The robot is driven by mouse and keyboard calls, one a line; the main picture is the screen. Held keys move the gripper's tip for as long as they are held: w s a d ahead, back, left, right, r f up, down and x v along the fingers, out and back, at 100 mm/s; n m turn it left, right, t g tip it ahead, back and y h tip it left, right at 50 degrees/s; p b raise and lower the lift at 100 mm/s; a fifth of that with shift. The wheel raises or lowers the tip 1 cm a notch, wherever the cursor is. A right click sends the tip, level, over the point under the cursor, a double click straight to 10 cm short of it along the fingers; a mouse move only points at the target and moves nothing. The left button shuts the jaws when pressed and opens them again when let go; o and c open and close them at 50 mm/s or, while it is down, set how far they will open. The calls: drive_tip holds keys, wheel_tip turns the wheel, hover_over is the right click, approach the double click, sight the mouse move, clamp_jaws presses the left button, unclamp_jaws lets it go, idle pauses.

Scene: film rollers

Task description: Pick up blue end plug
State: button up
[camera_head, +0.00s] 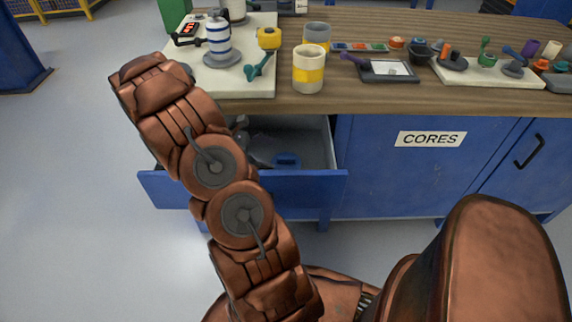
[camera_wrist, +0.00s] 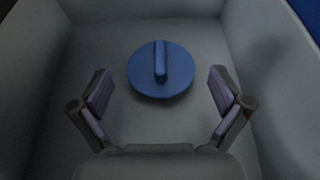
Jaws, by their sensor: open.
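The blue end plug (camera_wrist: 160,72) is a round disc with a raised bar handle across its middle. In the wrist view it lies on the grey floor of the open drawer, and it also shows in the head view (camera_head: 286,160). My gripper (camera_wrist: 160,93) is open and empty over the drawer, its two fingers spread to either side of the view. The plug appears between and slightly beyond the fingertips, and I see no contact. In the head view my gripper (camera_head: 243,138) is partly hidden behind my arm at the drawer's left.
The drawer (camera_head: 318,188) is pulled out of the blue cabinet (camera_head: 385,180) marked CORES; its walls stand close around my gripper.

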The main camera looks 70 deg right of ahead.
sight(285, 157)
drive_tip(key=x, duration=0.7)
drive_tip(key=shift+s+d, duration=0.1)
drive_tip(key=shift+s, duration=0.1)
drive_tip(key=c, duration=0.9)
drive_tip(key=shift+c, duration=0.2)
